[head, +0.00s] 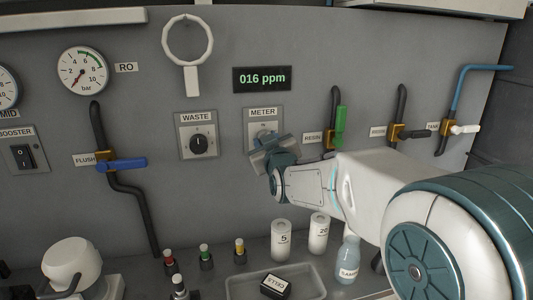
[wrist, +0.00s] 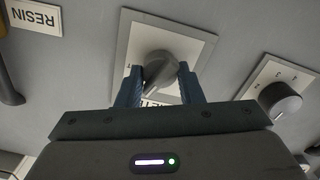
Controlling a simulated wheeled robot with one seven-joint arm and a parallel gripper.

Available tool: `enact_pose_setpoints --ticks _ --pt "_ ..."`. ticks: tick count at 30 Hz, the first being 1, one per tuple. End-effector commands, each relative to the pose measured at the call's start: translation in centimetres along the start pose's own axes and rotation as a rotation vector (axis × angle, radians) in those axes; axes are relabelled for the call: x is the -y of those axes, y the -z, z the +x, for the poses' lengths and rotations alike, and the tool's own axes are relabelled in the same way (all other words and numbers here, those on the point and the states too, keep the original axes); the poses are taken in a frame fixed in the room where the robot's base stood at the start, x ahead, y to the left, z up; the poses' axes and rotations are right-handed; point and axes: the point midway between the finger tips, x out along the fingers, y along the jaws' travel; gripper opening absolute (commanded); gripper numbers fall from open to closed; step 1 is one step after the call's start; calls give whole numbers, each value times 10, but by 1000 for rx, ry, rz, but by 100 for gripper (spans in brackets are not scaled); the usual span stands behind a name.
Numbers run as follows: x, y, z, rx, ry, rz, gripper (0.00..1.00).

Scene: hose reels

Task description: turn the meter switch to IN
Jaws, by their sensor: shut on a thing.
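The meter switch is a dark round knob (wrist: 159,68) on a square light plate (wrist: 205,43), seen in the wrist view. In the head view its METER plate (head: 251,115) is on the grey wall panel, and my gripper hides most of the knob. My gripper (wrist: 158,80) has a finger on each side of the knob and is shut on it. It also shows in the head view (head: 265,143). The knob's position markings are mostly hidden, so I cannot read its setting. The display (head: 262,79) above reads 016 ppm.
The WASTE knob (head: 199,145) is close by on the left. The RESIN valve's green handle (head: 341,125) is close on the right. Below, a shelf holds white cartridges (head: 281,240), a sample bottle (head: 348,260), a tray (head: 308,285) and small capped bottles (head: 204,257).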

Motion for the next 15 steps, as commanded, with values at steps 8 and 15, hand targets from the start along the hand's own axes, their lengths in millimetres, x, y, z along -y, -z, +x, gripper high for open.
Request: enact_pose_setpoints --ticks 8,15 --pt "1 -2 0 -2 -1 -228 11" --pt "1 -1 0 -1 0 -362 11"
